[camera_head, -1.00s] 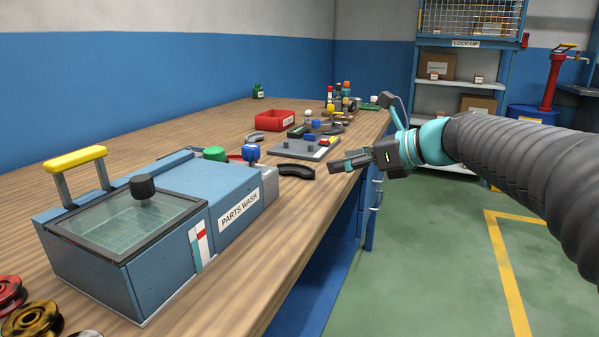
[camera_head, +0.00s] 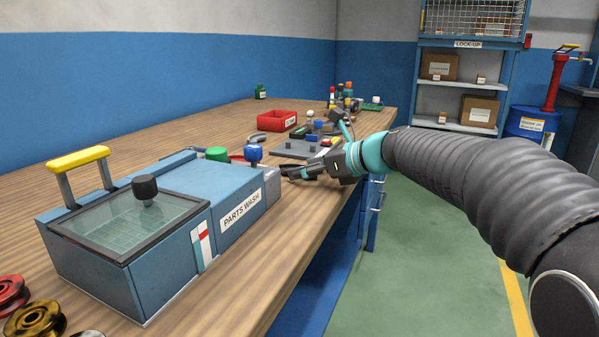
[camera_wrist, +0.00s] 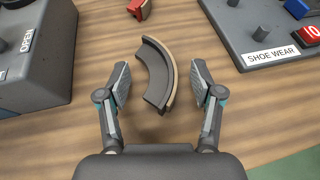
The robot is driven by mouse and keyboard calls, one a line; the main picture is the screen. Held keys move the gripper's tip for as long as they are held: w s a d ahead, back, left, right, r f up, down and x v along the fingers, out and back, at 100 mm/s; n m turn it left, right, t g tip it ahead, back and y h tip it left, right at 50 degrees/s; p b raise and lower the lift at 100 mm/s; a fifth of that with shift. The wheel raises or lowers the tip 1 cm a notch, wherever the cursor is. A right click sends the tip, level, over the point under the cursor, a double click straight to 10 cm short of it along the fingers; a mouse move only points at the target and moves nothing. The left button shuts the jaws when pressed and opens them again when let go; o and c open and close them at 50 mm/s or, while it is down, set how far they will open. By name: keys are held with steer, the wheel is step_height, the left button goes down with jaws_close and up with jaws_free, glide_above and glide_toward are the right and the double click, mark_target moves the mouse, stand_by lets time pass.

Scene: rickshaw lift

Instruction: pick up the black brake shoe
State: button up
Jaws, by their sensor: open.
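The black brake shoe (camera_wrist: 157,73) is a curved dark block with a tan lining along its outer edge. It lies on the wooden bench (camera_wrist: 185,138). In the wrist view my gripper (camera_wrist: 160,85) is open, with one finger on each side of the shoe's near part and gaps visible on both sides. The shoe's far end reaches beyond the fingertips. In the head view my gripper (camera_head: 300,173) is low over the bench's front edge and largely hides the shoe there.
The blue parts washer (camera_head: 160,210) stands left of my gripper. A grey plate marked SHOE WEAR (camera_wrist: 245,25) lies to the right in the wrist view. A small red-lined piece (camera_wrist: 139,9) lies beyond the shoe. A red bin (camera_head: 277,121) stands farther back.

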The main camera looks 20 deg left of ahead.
jaws_close()
steer(key=shift+r, duration=0.1)
